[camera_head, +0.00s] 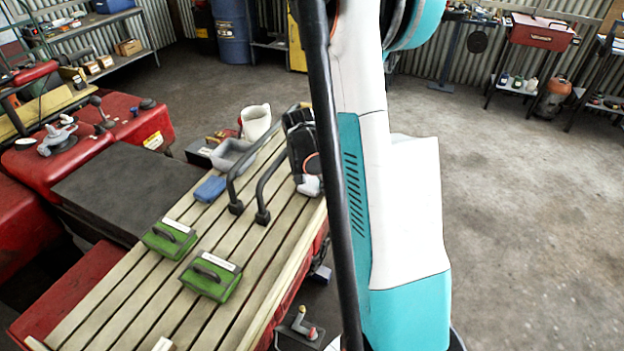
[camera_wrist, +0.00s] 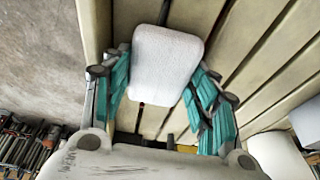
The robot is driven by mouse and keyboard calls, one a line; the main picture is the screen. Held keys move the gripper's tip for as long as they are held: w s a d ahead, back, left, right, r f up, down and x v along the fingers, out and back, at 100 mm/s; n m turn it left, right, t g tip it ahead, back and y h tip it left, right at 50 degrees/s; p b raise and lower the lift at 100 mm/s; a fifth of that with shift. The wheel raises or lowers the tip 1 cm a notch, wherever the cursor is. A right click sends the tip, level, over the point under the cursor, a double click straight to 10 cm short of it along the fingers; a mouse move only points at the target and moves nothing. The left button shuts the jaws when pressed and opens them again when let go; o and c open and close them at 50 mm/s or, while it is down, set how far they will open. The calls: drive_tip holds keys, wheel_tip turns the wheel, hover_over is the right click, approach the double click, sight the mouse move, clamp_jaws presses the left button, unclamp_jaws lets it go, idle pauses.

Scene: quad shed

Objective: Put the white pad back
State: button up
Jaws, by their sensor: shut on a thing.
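The white pad (camera_wrist: 168,62) is a rounded block with a finely textured face, seen in the wrist view. My gripper (camera_wrist: 163,84) has its teal-lined fingers on both sides of it and is shut on it. The pad is over the pale slatted bench (camera_wrist: 232,70), close to the bench edge; I cannot tell whether it touches the slats.
Two green-based blocks with handles (camera_head: 169,238) (camera_head: 210,275) lie on the bench. A blue block (camera_head: 210,189), a grey tray (camera_head: 233,155), a white cup-like container (camera_head: 256,122) and dark bent rails (camera_head: 262,195) are further back. Open concrete floor (camera_head: 520,240) lies right.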

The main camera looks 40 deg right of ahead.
drive_tip(key=o, duration=0.8)
drive_tip(key=shift+f, duration=0.1)
drive_tip(key=shift+o, duration=0.2)
drive_tip(key=p+v, duration=0.7)
drive_tip(key=v, duration=0.5)
drive_tip(key=shift+p, duration=0.35)
drive_tip(key=shift+r, duration=0.2)
